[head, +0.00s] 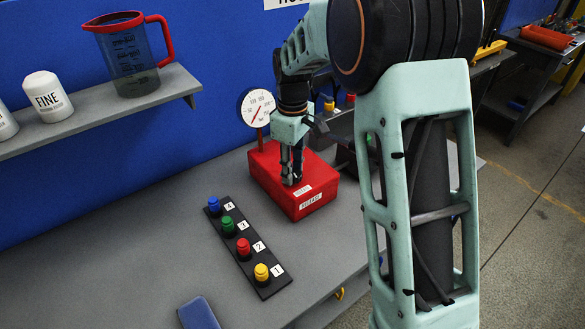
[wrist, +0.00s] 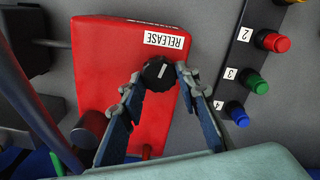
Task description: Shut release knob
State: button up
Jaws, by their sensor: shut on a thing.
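The release knob (wrist: 158,73) is a round black knob with a light pointer line, on top of the red box (wrist: 108,72) in the wrist view. A white label (wrist: 165,40) reading RELEASE lies beside it on the box. My gripper (wrist: 158,76) has its two fingertips on either side of the knob, shut on it. In the head view my gripper (head: 291,178) points down onto the red box (head: 318,207), and its fingers hide the knob there. A round dial gauge (head: 257,107) with a red needle stands behind the box.
A black strip (head: 245,256) with blue, green, red and yellow knobs, numbered labels beside them, lies left of the box. A shelf (head: 100,115) holds a jug and white containers. A blue object (head: 198,313) lies near the front edge. Bare bench lies left of the strip.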

aim_at(294, 172)
jog(key=m, duration=0.7)
jog(key=shift+w+d, duration=0.1)
jog(key=m, duration=0.4)
jog(key=shift+d+m+p, duration=0.15)
jog(key=shift+m+p, duration=0.2)
jog(key=shift+m, duration=1.65)
jog(key=o, duration=1.2)
jog(key=shift+c, duration=0.2)
jog(key=shift+r, duration=0.1)
notch_tip(294, 172, up, 12)
